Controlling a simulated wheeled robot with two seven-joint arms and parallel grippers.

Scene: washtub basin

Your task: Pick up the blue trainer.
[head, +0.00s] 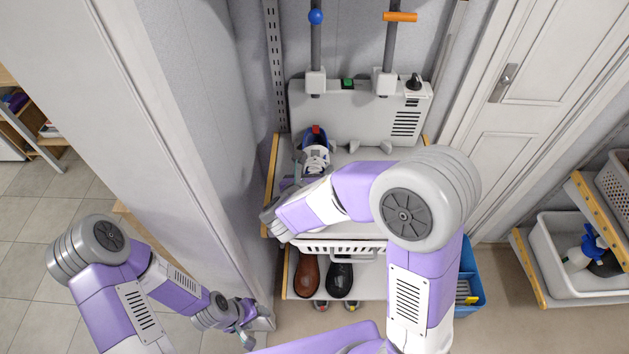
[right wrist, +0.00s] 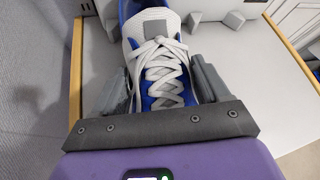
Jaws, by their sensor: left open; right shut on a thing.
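The blue trainer (head: 315,152) is blue and white with white laces. It stands on the upper shelf, in front of the grey wall unit, with its heel end toward the unit. In the right wrist view the trainer (right wrist: 160,65) lies between the fingers of my right gripper (right wrist: 163,92), which is shut on its sides. In the head view my right gripper (head: 303,182) is partly hidden by my own arm. My left gripper (head: 247,325) is open and empty, low at the left beside the wall panel. Whether the trainer touches the shelf is hard to tell.
The grey unit (head: 350,115) with two upright poles stands behind the trainer. A blue crate (head: 470,285) stands right. A wall panel (head: 150,110) bounds the left.

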